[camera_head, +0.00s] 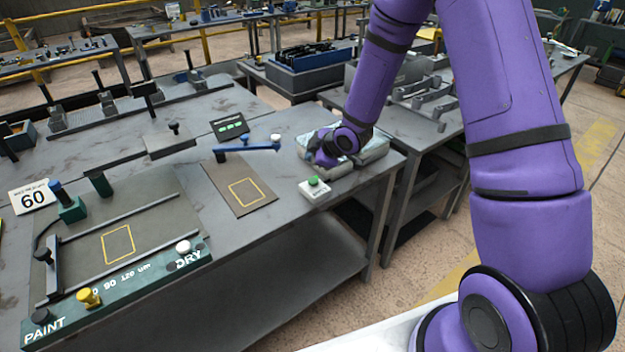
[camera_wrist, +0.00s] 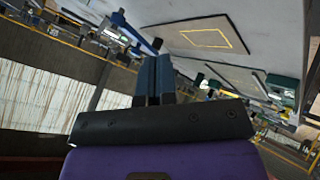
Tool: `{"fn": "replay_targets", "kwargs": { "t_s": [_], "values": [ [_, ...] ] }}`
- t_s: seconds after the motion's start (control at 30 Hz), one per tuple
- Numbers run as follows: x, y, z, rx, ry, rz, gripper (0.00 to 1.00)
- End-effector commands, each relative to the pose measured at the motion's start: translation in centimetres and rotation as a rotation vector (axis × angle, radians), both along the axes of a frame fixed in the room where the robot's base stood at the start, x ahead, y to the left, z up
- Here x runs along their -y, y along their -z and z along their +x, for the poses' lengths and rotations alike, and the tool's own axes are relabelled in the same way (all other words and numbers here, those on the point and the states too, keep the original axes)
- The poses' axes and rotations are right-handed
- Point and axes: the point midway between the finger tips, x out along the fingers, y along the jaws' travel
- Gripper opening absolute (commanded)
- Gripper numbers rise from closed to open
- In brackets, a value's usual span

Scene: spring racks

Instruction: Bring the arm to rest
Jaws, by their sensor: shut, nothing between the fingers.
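My purple arm reaches from the lower right, up out of the top of the head view, and down to the right end of the near table (camera_head: 325,235). In the wrist view my gripper (camera_wrist: 154,62) has its two dark fingers together, with nothing between them. In the head view the wrist is low over a pale block-like item at the table's right corner, and the fingers cannot be made out. I cannot tell whether they touch anything.
The PAINT/DRY fixture (camera_head: 140,272) lies at front left. A second bench (camera_head: 440,125) stands behind the arm.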

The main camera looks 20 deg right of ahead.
Motion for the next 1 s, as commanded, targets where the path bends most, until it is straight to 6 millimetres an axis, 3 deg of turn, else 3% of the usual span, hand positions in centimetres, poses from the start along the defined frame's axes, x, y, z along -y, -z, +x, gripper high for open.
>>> {"fn": "replay_targets", "kwargs": {
  "t_s": [0.2, 0.33, 0.67, 1.0],
  "values": [
    [0.1, -0.2, 0.0, 0.0, 0.003, -0.002, 0.0],
    [0.6, -1.9, -0.1, -0.006, 0.036, -0.013, 0.0],
    [4.0, -11.9, -3.0, -0.063, 0.281, -0.05, 0.0],
    [6.7, -21.2, -9.6, -0.134, 0.566, -0.011, 0.0]
  ]
}}
